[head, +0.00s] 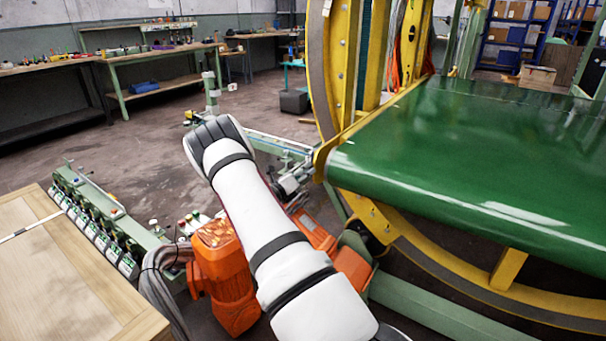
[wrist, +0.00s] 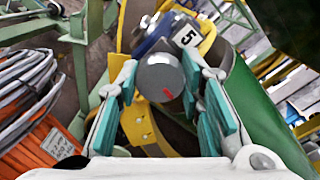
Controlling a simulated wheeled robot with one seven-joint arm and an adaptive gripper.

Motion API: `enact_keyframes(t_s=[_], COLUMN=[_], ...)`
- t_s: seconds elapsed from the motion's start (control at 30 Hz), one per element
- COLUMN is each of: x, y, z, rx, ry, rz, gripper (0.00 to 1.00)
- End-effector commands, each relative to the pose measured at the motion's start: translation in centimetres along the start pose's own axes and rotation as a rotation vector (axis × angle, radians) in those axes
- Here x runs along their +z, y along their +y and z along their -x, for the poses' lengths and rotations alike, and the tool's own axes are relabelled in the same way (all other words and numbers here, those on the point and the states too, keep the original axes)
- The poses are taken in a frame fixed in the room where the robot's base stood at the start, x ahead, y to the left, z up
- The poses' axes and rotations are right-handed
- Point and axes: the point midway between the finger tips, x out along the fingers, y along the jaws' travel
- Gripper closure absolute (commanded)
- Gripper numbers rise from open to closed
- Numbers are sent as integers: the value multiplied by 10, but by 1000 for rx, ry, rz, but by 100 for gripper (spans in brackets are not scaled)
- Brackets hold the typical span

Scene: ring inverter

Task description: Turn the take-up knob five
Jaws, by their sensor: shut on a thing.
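The take-up knob five (wrist: 158,73) is a round grey knob with a red mark on its face, in the middle of the wrist view. A white label (wrist: 186,36) with a black 5 sits just behind it, on a blue part. My gripper (wrist: 164,86) has its teal-padded fingers on the left and right sides of the knob and is shut on it. In the head view my white arm reaches forward, and I cannot make out the gripper or the knob there.
A green belt (head: 480,165) on a large yellow ring frame (head: 345,70) stands close to the right of my arm. An orange motor (head: 226,275) and grey cables (wrist: 25,85) lie to the left. A wooden table (head: 70,285) is at the lower left. Open floor lies beyond.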

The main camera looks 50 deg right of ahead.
Motion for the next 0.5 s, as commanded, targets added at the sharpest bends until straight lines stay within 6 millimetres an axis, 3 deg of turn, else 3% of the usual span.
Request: enact_keyframes(t_s=[0.5], x=[1], y=[0], z=[0], rx=[1], ry=[-3], rz=[-476], gripper=[94])
